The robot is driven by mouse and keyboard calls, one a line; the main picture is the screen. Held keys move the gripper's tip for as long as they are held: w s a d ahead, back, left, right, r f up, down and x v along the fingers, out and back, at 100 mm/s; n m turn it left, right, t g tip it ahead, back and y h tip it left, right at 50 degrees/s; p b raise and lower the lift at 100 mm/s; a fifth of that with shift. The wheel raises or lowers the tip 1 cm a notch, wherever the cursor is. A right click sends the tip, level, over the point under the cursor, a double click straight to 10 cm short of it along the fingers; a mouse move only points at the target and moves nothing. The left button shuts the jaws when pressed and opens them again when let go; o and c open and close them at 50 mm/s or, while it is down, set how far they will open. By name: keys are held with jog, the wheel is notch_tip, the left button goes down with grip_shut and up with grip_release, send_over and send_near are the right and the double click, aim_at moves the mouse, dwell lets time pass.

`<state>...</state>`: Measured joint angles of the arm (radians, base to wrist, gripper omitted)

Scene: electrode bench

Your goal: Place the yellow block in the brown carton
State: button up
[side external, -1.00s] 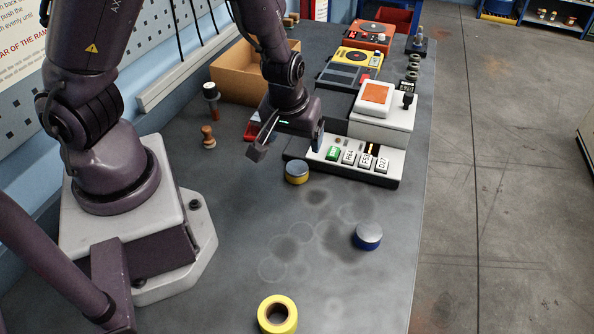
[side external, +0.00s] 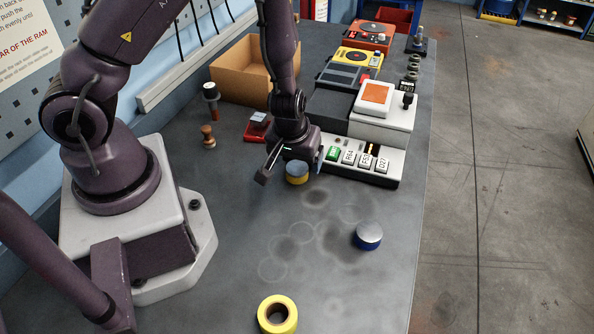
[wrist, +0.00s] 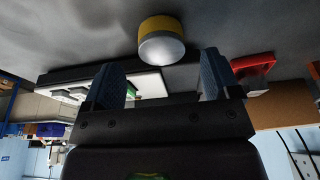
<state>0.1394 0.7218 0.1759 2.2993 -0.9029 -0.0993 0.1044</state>
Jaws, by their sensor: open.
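The yellow block (side external: 297,179) is a short round puck with a yellow side and a grey top, standing on the bench. My gripper (side external: 291,168) is open and empty, low and just behind the puck, partly covering it in the side view. In the wrist view the puck (wrist: 162,42) lies beyond the fingertips, roughly centred between the open blue-padded fingers (wrist: 160,80); it is apart from them. The brown carton (side external: 232,88) stands open at the back left of the bench. Its inside floor is hidden.
A white panel with labelled keys (side external: 375,165) lies close right of my gripper. A red block (side external: 255,132) sits to its left. A blue puck (side external: 367,237) and a yellow tape roll (side external: 277,314) stand nearer the camera. The bench between them is clear.

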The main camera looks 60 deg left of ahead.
aim_at(297, 167)
jog(key=shift+x, duration=1.95)
jog(key=shift+s, duration=0.1)
jog(key=c, duration=1.4)
jog(key=shift+r, duration=0.1)
